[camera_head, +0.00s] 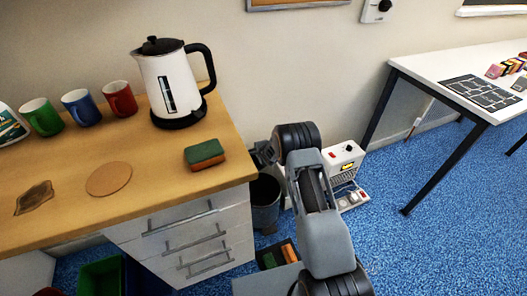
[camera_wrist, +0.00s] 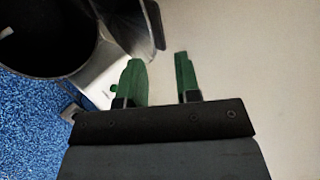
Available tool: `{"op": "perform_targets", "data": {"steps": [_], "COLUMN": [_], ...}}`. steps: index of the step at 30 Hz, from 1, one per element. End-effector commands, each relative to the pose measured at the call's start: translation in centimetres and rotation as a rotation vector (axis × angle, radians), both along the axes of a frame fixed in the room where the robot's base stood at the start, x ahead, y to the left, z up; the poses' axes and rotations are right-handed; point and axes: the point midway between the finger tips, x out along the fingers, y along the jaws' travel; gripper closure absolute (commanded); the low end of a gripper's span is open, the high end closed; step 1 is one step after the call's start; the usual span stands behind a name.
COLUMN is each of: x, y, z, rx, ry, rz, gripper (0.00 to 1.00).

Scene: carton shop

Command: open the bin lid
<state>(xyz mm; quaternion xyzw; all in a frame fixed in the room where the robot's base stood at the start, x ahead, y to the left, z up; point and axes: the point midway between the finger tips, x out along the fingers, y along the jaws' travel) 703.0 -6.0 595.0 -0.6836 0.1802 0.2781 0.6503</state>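The bin (camera_head: 265,214) is a dark grey cylinder on the floor, between the drawer unit and my arm in the head view. In the wrist view the bin (camera_wrist: 84,69) shows at upper left with its round mouth uncovered and its inside dark. A dark curved piece with a shiny edge, seemingly the lid (camera_wrist: 128,22), stands raised beside the mouth. My gripper (camera_wrist: 160,68) has two green fingers, spread apart with nothing between them. They are beside the raised piece, and I see no clear contact. In the head view my gripper (camera_head: 260,153) is above the bin, partly hidden by the wrist.
The wooden counter (camera_head: 70,205) with a kettle (camera_head: 170,85), mugs and a sponge (camera_head: 205,154) is left of my arm. A white box (camera_head: 343,157) and a power strip (camera_head: 352,196) lie right of the bin. A white table (camera_head: 440,65) stands right; blue floor before it is clear.

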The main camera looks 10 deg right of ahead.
Motion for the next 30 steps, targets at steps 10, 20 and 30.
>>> {"op": "perform_targets", "data": {"steps": [10, 20, 30], "x": [-4.2, -5.3, -5.4], "y": [-0.7, -0.8, -0.9], "z": [3.4, 4.2, 4.6], "rx": [0.000, 0.000, -0.011], "ry": [0.000, -0.001, 0.000], "rz": [-0.002, -0.001, 0.002], "gripper": [0.69, 0.69, 0.82]}}
